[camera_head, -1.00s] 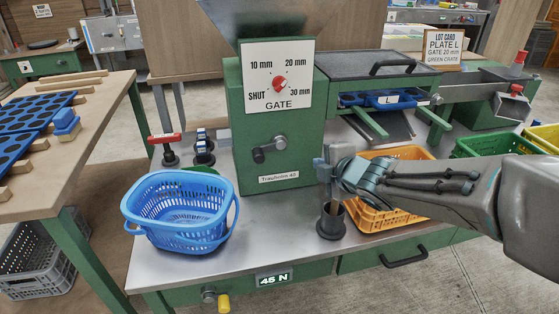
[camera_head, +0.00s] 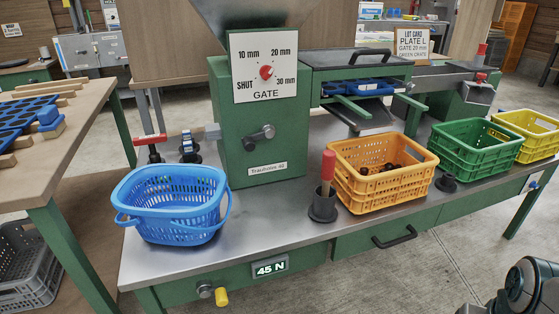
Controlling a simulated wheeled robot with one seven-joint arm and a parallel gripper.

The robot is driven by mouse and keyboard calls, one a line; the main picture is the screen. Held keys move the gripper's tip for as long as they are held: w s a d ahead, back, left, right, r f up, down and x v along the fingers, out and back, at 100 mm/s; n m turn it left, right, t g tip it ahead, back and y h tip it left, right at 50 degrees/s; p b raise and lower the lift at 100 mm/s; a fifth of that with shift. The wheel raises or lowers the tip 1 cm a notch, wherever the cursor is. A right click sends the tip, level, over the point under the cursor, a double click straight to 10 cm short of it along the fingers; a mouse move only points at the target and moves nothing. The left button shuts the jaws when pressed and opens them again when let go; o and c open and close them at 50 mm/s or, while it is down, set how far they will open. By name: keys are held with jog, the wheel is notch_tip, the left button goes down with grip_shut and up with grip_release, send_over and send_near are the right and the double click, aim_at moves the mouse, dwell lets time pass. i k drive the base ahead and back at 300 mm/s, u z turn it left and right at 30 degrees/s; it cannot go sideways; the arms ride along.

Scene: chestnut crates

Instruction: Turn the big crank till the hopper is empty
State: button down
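The grey hopper (camera_head: 250,14) sits on the green machine housing (camera_head: 235,130), cut off by the top edge; its inside is hidden. A black crank (camera_head: 259,137) is on the housing's front. I cannot tell if it is the big crank. A grey stub (camera_head: 213,132) shows at the housing's left side. The white gate plate (camera_head: 266,95) has a red knob (camera_head: 266,72); its exact setting is hard to read. A red-handled tool (camera_head: 327,168) stands upright in a black cup (camera_head: 322,208). Only part of my arm shows at the bottom right; no fingertips are visible.
A blue basket (camera_head: 175,228) stands at the bench's left. The orange crate (camera_head: 385,190) holds several dark chestnuts. Green (camera_head: 470,150) and yellow (camera_head: 530,140) crates stand farther right. A red-topped clamp (camera_head: 150,141) is behind the basket. A wooden table (camera_head: 60,160) borders the left.

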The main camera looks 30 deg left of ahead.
aim_at(247, 141)
jog(key=k, duration=0.3)
jog(key=z, duration=0.85)
jog(key=i, duration=0.85)
jog(key=u, duration=2.05)
